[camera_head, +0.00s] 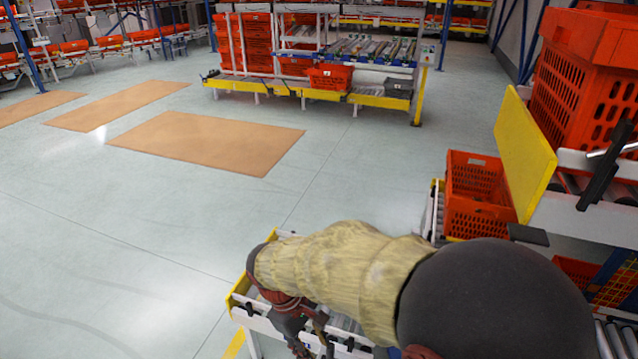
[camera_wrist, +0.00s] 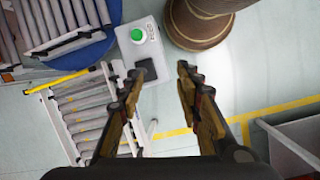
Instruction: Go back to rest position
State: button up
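My gripper (camera_wrist: 165,75) shows in the wrist view with its two fingers apart and nothing between them. It hangs above the floor beside a roller conveyor (camera_wrist: 88,112). In the head view my gripper (camera_head: 308,335) is at the bottom, partly hidden by my sleeved arm, over a low conveyor end with a yellow and white frame (camera_head: 240,288). No tote is in my gripper.
An orange tote (camera_head: 478,195) sits on a conveyor at the right, and another orange tote (camera_head: 585,80) stands above it behind a yellow panel (camera_head: 523,150). A grey box with a green button (camera_wrist: 138,38) is near the fingers. Open floor (camera_head: 130,220) lies at the left.

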jog(key=s+d+r+m+t+y+b, duration=0.1)
jog(key=s+d+r+m+t+b, duration=0.1)
jog(key=d+r, duration=0.5)
jog(key=s+d+r+m+t+y+b, duration=0.2)
jog(key=s+d+r+m+t, duration=0.2)
jog(key=d, duration=0.9)
jog(key=shift+s+r+m+t, duration=0.4)
jog(key=shift+s+r+m, duration=1.4)
jog(key=shift+m, duration=0.8)
jog(key=shift+w+r, duration=0.1)
jog(key=shift+w, duration=0.05)
